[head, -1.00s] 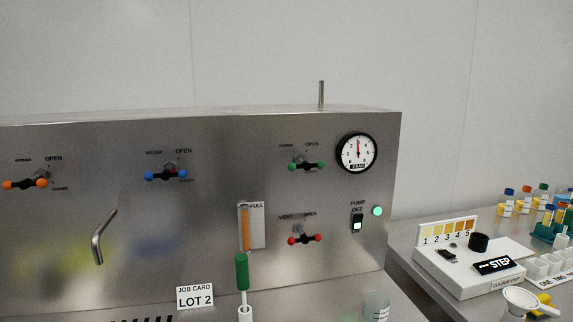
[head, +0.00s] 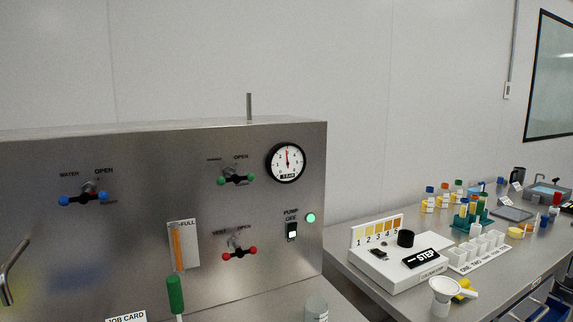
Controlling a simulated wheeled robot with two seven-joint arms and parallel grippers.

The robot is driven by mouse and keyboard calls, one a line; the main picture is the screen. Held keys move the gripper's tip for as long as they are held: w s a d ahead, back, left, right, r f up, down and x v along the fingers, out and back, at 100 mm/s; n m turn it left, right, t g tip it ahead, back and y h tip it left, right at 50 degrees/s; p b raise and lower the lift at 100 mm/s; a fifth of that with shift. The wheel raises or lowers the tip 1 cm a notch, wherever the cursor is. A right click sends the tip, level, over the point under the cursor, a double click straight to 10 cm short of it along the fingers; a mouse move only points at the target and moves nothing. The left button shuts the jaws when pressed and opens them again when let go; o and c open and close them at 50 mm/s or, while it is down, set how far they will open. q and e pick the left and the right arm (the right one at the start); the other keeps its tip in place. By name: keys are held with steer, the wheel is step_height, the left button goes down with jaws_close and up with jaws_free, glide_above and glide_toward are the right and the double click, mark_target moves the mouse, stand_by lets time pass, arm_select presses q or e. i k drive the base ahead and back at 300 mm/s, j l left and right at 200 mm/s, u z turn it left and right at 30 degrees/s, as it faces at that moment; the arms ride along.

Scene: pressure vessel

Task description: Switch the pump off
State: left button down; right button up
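The pump switch (head: 292,231) is a small black rocker with a lit white lower part, on the right of the steel panel (head: 140,250). The labels PUMP and OFF stand above it. A green lamp (head: 311,218) glows just to its upper right. The pressure gauge (head: 286,162) above has its needle pointing nearly straight up. Neither of my grippers shows in the head view.
A beaker (head: 316,309) stands below the switch. At right, a bench holds a white STEP device (head: 395,265), a funnel (head: 446,294) and bottles.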

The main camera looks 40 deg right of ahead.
mark_target(291, 227)
steer(key=z, duration=1.4)
